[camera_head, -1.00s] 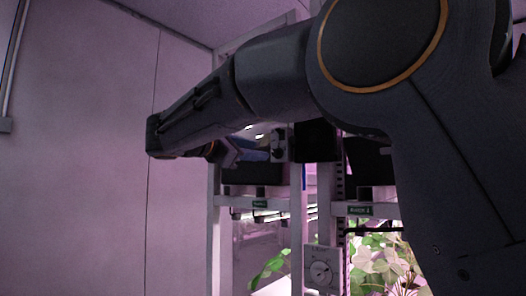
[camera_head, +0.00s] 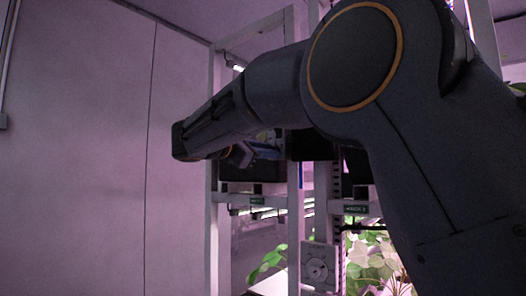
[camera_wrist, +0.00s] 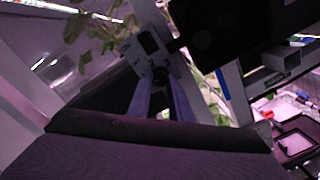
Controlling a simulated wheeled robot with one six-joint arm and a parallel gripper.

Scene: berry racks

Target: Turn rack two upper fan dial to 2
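The dial's setting is too small to read. My gripper (camera_wrist: 161,84) points at the dial, with its two bluish fingers apart and the dial between or just beyond their tips. I cannot tell whether they touch it. In the head view my arm hides most of this area; a bluish part of my gripper (camera_head: 241,153) shows below the arm's end.
A lower white dial box (camera_head: 318,268) hangs on the rack post. Rack frames (camera_head: 293,225) carry green labels (camera_head: 257,200) and leafy plants (camera_head: 370,255). A dark fan housing (camera_wrist: 212,28) is close at the right in the wrist view. A plain wall (camera_head: 80,150) fills the left.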

